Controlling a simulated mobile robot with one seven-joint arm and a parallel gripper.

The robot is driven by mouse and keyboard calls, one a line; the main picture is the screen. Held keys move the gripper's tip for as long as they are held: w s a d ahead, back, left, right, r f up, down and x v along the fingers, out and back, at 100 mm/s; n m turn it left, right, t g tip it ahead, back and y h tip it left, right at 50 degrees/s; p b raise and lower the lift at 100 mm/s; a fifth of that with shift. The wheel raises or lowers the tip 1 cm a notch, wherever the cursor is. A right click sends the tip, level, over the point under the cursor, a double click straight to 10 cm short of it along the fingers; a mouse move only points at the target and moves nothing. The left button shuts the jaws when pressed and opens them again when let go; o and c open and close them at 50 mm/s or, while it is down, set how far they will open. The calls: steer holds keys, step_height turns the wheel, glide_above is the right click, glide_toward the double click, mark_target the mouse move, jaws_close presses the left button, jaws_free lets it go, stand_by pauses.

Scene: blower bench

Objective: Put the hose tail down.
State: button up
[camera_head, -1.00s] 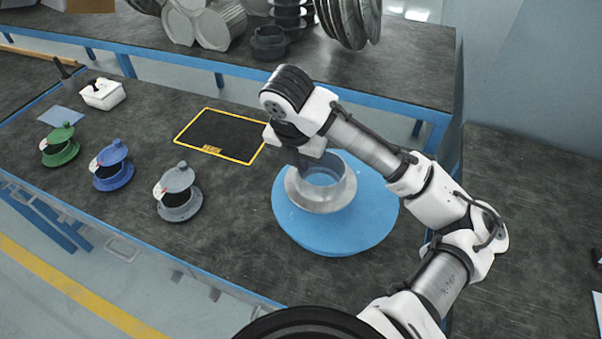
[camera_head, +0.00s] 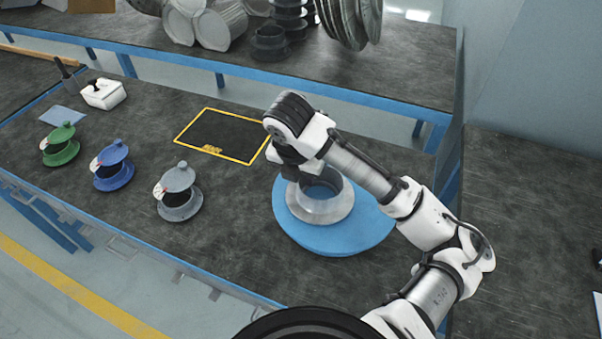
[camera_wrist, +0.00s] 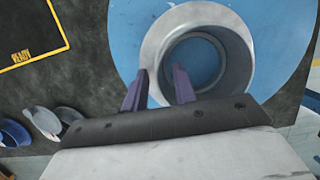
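The hose tail, a grey metal flanged collar (camera_head: 320,213) with an open round bore, is over the blue round disc (camera_head: 345,244) on the bench. It also shows in the wrist view (camera_wrist: 238,62), with blue visible through the bore. My gripper (camera_wrist: 160,82) is at its near-left side there, one finger outside the wall and one inside the bore. The fingers appear closed on the wall. The collar looks upright and low at the disc; I cannot tell whether its flange touches. In the head view my wrist hides the fingertips and part of the rim.
Green (camera_head: 61,151), blue (camera_head: 113,172) and grey (camera_head: 180,202) flanged parts with tags stand at left. A yellow-bordered "READY" area (camera_head: 220,137) is empty behind them. A white box (camera_head: 103,96) is at far left. Metal parts (camera_head: 221,28) crowd the back bench.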

steer(key=v, duration=1.2)
steer(key=shift+s, duration=0.1)
